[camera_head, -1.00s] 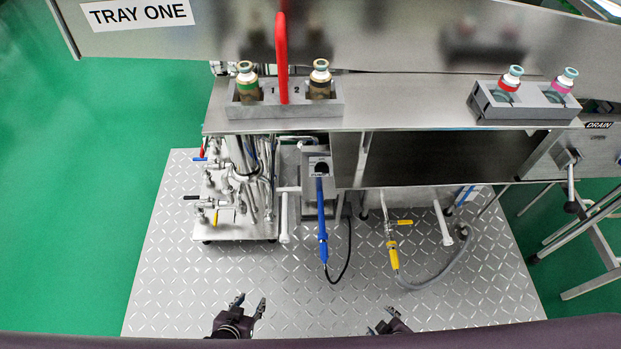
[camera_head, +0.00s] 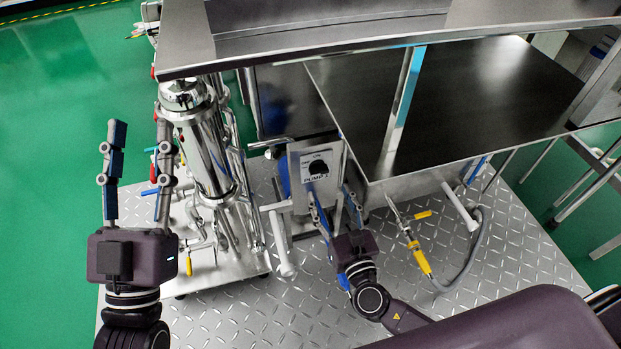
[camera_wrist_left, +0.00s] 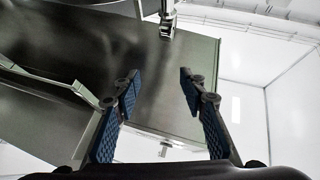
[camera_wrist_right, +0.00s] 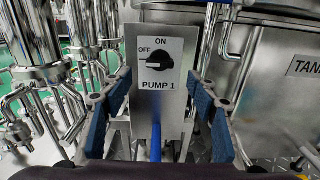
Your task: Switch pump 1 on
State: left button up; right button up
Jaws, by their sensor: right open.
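The pump 1 switch panel (camera_head: 316,172) is a grey plate with a black knob, under the table's left end in the head view. In the right wrist view the black knob (camera_wrist_right: 156,68) sits below "ON" and right of "OFF", its pointer toward OFF, with the "PUMP 1" label (camera_wrist_right: 158,86) beneath. My right gripper (camera_head: 334,205) is open and empty in front of the panel; its fingers (camera_wrist_right: 158,95) stand either side of the plate in the right wrist view, apart from the knob. My left gripper (camera_head: 140,135) is open and empty, raised at the left, left of the steel cylinder.
A polished steel cylinder with pipes (camera_head: 205,150) stands left of the panel. The steel table (camera_head: 470,100) overhangs at the right. A yellow-handled hose (camera_head: 420,258) lies right of my right gripper. Green floor (camera_head: 50,200) is free at the left.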

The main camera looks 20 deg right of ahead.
aim_at(320, 173)
jog(key=w, duration=0.7)
jog(key=shift+w+a+r+b, duration=0.1)
jog(key=shift+w+a+b, duration=0.05)
jog(key=shift+w+b, duration=0.25)
pick_arm(q)
jog(key=s+r+t, duration=0.1)
jog(key=r, duration=0.1)
jog(key=s+r+t+h, duration=0.1)
jog(key=s+r, duration=0.1)
jog(key=shift+s+a, duration=0.2)
jog(key=shift+s, duration=0.1)
pick_arm(e)
jog(key=shift+s, duration=0.1)
jog(key=shift+c, duration=0.2)
